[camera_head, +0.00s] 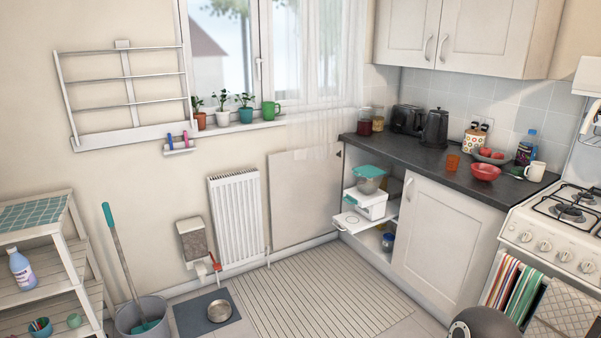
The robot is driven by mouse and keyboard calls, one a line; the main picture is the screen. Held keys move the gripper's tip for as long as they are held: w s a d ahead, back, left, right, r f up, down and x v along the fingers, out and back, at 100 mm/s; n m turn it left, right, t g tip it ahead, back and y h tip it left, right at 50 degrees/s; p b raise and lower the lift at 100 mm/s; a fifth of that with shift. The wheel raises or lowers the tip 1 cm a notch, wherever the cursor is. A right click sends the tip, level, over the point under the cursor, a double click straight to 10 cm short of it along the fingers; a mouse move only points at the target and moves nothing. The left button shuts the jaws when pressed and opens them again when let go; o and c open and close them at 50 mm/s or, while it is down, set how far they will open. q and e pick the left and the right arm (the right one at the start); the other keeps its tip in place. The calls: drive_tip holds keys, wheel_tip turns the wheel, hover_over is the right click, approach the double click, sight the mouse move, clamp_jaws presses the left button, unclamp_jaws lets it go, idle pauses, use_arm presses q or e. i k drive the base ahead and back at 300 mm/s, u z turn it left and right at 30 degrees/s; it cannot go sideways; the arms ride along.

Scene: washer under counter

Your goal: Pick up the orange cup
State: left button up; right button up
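A small orange cup (453,163) stands upright on the dark countertop (405,155) at the right. It is just left of a red bowl (485,172) and looks slightly see-through. Neither my left nor my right gripper is in view, and nothing is touching the cup.
A kettle (434,130), a patterned utensil pot (474,142), a bowl of red fruit (491,156), a blue bottle (527,148) and a white mug (535,171) stand around the cup. A gas stove (560,222) is at right. The striped floor mat (320,295) is clear.

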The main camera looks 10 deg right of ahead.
sight(452, 160)
drive_tip(key=z, duration=0.25)
drive_tip(key=i, duration=1.5)
drive_tip(key=z, duration=0.65)
drive_tip(key=i, duration=2.2)
drive_tip(key=z, duration=0.4)
